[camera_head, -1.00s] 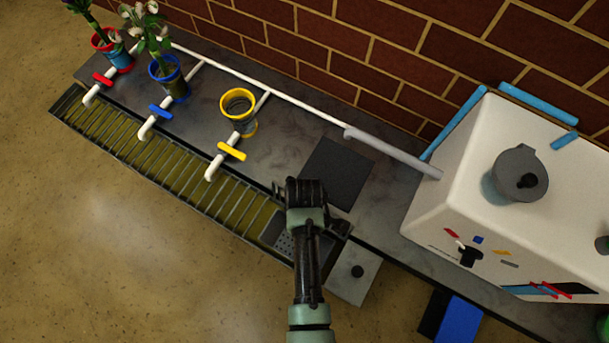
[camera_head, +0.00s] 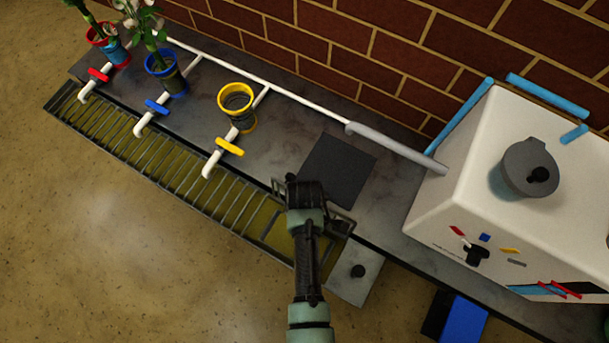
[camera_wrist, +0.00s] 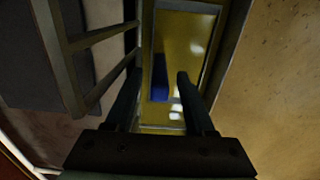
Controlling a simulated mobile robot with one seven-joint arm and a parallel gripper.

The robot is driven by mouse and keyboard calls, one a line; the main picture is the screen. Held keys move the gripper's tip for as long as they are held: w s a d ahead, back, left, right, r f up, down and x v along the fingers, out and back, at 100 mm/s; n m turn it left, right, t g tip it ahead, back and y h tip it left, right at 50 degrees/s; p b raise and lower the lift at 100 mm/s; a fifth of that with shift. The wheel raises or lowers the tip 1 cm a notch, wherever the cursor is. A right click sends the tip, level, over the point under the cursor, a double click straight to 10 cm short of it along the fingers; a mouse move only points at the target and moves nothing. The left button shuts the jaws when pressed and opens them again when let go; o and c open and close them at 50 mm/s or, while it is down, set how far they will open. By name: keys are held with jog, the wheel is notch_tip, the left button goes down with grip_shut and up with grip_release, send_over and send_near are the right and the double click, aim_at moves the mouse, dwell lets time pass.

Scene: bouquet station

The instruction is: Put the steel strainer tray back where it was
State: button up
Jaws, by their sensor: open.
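My gripper (camera_head: 306,192) is over the right end of the long drain trough (camera_head: 176,178), beside the bench edge. In the wrist view its two fingers (camera_wrist: 160,75) are apart with nothing clearly held between them. Below them is a yellowish, shiny trough floor (camera_wrist: 190,32) with a small blue patch (camera_wrist: 159,78), which may be an object or a reflection. I cannot make out the perforated steel strainer tray now; my gripper and arm hide part of the trough's right end. A metal frame with crossbars (camera_wrist: 68,55) stands left of the fingers; I cannot tell whether it belongs to the tray.
Slatted grating covers the trough to the left. Red (camera_head: 99,75), blue (camera_head: 157,108) and yellow (camera_head: 229,146) valve handles stick out above it. Flower pots and an empty yellow-rimmed pot (camera_head: 236,100) stand behind.

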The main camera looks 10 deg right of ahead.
jog(key=shift+r, duration=0.1)
notch_tip(320, 180, up, 12)
jog(key=p, duration=0.8)
jog(key=w+r+m+t, duration=0.2)
jog(key=w+r+t, duration=0.4)
jog(key=w+r, duration=0.85)
jog(key=w+r+m+t, duration=0.2)
jog(key=w+r+t, duration=0.25)
jog(key=r, duration=0.65)
jog(key=w+r+m+t, duration=0.1)
jog(key=w+r+t, duration=0.3)
jog(key=r, duration=0.8)
jog(key=s+a+r+m+t, duration=0.1)
jog(key=s+r+m+t, duration=0.15)
jog(key=r, duration=0.95)
jog(key=s+r+m+t, duration=0.1)
jog(key=r+t, duration=0.3)
jog(key=r, duration=0.9)
jog(key=s+a+r+m+t, duration=0.1)
jog(key=s+r+t, duration=0.5)
jog(key=s+r, duration=0.6)
notch_tip(320, 180, up, 4)
jog(key=shift+s+f+m, duration=0.25)
jog(key=shift+s+m, duration=0.05)
jog(key=shift+m, duration=0.35)
